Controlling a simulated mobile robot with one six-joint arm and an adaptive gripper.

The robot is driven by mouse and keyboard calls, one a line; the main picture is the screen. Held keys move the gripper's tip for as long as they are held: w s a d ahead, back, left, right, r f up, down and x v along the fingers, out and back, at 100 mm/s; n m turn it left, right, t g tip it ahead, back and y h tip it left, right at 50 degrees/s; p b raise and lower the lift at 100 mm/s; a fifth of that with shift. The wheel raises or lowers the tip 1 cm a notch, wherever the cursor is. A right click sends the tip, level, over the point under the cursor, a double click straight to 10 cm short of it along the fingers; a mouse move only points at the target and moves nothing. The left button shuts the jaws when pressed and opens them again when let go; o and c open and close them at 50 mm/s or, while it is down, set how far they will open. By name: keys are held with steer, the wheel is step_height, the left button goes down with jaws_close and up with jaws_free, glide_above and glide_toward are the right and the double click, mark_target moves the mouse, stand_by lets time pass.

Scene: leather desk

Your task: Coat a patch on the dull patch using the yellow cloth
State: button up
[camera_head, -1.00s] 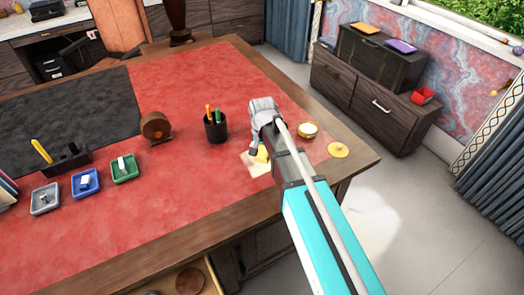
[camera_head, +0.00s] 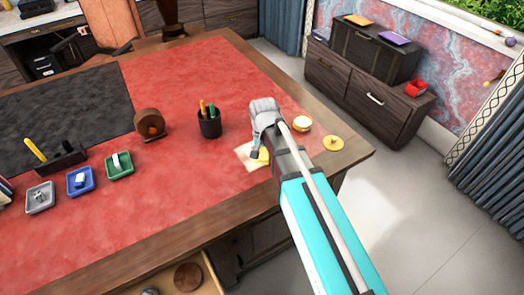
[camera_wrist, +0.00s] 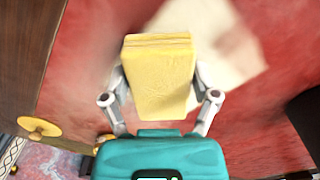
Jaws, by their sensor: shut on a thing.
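The yellow cloth (camera_wrist: 158,82) is a folded pad held between the fingers of my gripper (camera_wrist: 160,95). In the head view a small bit of the cloth (camera_head: 262,155) shows below my gripper (camera_head: 259,147). The dull patch (camera_head: 245,157) is a pale, squarish area on the red leather, near the right end of the desk. In the wrist view the patch (camera_wrist: 232,52) lies behind and to the right of the cloth, partly hidden by it. The cloth is over or beside the patch's right edge; I cannot tell whether it touches the leather.
A round open tin (camera_head: 302,124) and a yellow lid (camera_head: 333,143) stand right of my gripper. A dark pen cup (camera_head: 209,126) stands to its left. Small trays (camera_head: 120,166) and a tape dispenser (camera_head: 150,125) are farther left. The wooden desk edge (camera_head: 355,157) is close on the right.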

mark_target(270, 165)
stand_by(0.3)
steer(key=shift+s+d+f, duration=0.1)
steer(key=shift+s+d, duration=0.5)
steer(key=shift+s, duration=0.25)
steer(key=shift+s+d, duration=0.6)
steer(key=shift+s, duration=0.2)
steer(key=shift+w+d, duration=0.75)
steer(key=shift+d, duration=0.2)
steer(key=shift+w+a, duration=0.6)
steer(key=shift+w, duration=0.25)
steer(key=shift+w+a, duration=0.55)
steer(key=shift+w, duration=0.25)
steer(key=shift+w+a, duration=0.6)
steer(key=shift+w, duration=0.25)
steer(key=shift+w+a, duration=0.55)
steer(key=shift+w, duration=0.25)
